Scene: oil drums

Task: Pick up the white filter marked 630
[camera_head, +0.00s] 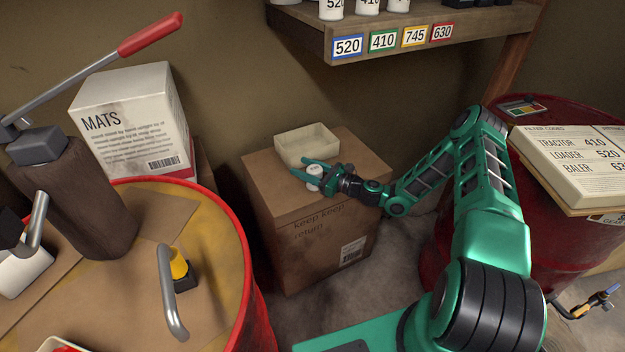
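My gripper (312,173) is at the front of the cardboard box top, next to a small white cylinder (314,177) that looks like a filter. One green finger passes behind the cylinder and the other is at its right side. The cylinder is between or right beside the fingers; I cannot tell if they press on it. Its marking is too small to read. More white filters (331,8) stand on the shelf at the top, cut off by the picture edge. One shows part of "520". A red-framed "630" label (442,32) is at the right of the shelf's label row.
An open cream tray (307,146) sits on the cardboard box (290,205) just behind my gripper. A red-rimmed drum (215,240) with tools stands at left, a MATS box (135,120) behind it. A red drum (470,235) at right bears a code board (570,165).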

